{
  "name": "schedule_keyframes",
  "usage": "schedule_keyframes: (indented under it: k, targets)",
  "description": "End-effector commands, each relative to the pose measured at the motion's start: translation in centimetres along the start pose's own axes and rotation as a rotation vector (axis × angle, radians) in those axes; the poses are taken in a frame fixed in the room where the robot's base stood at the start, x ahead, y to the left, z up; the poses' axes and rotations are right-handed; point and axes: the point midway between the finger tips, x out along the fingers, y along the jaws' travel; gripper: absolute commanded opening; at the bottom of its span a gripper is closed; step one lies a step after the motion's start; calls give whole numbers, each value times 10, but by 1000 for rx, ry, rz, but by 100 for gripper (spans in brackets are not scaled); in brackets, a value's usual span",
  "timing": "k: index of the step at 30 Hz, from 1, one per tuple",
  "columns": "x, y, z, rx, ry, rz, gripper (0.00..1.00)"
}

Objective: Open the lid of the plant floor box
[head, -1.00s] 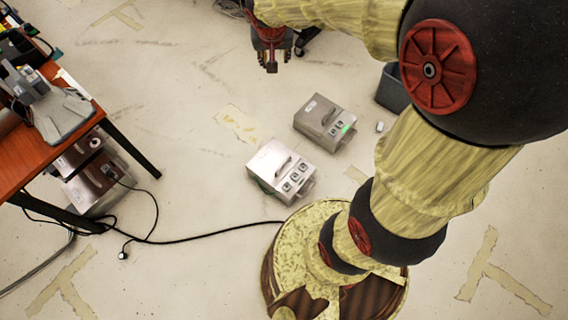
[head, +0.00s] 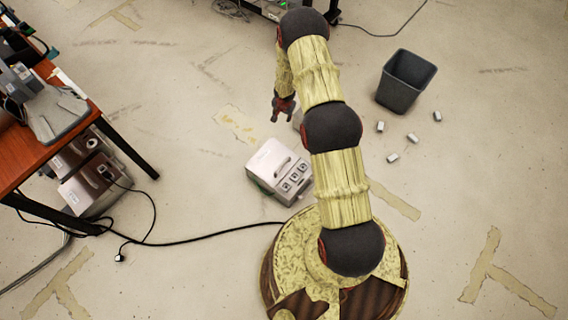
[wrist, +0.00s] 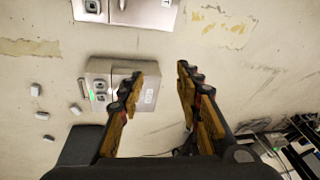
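Two grey metal boxes lie on the floor. The paler box (head: 279,170) has a handle on top and several dials on its front; it is partly cut off at the top of the wrist view (wrist: 140,12). The second box (wrist: 108,68) has a green light and knobs on one end; in the head view my arm hides nearly all of it. I cannot tell which is the plant floor box. My gripper (wrist: 160,76) is open and empty, with one finger overlapping the green-lit box in the wrist view. In the head view my gripper (head: 283,105) is above the floor behind the paler box.
A dark bin (head: 405,82) stands at the upper right, with several small white blocks (head: 393,158) on the floor below it. An orange table (head: 40,150) with equipment is at left. A black cable (head: 190,239) runs across the floor. The right floor is mostly clear.

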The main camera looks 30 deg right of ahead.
Motion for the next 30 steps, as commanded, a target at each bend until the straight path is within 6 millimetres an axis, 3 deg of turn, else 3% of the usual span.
schedule_keyframes:
  k: [1, 3, 9, 15, 30]
  targets:
    - [34, 16, 18, 27, -31, 4, 35]
    - [70, 32, 39, 69, -66, 0, 35]
    - [148, 73, 98, 170, -158, -5, 35]
    - [180, 93, 130, 222, -205, -6, 35]
    - [246, 94, 148, 227, -212, -6, 35]
